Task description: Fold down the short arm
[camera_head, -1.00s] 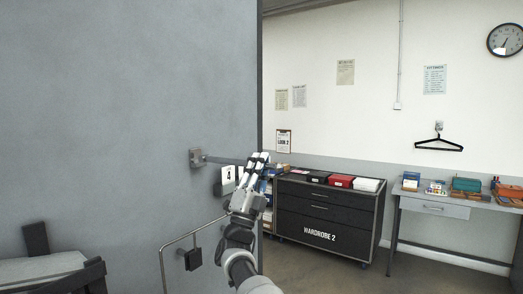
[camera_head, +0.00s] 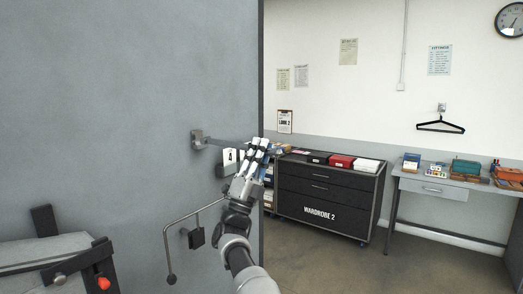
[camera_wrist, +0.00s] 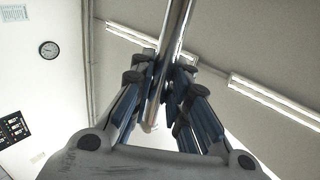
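The short arm (camera_head: 222,143) is a thin metal bar that sticks out to the right from a bracket (camera_head: 197,139) on the grey panel. It slopes slightly down in the picture towards my gripper (camera_head: 257,151). In the wrist view the shiny rod (camera_wrist: 176,28) runs between the two fingers of my gripper (camera_wrist: 163,88). The blue-lined pads lie close against both sides of it, and its end shows behind them. In the head view the fingers hide the far end of the bar.
Below, a bent rod (camera_head: 168,250) with a ball end and a dark block (camera_head: 196,238) stand off the panel. A numbered card (camera_head: 229,157) is by my gripper. A black frame with a red knob (camera_head: 103,283) is lower left. A dark cabinet (camera_head: 325,200) and desk (camera_head: 450,187) stand right.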

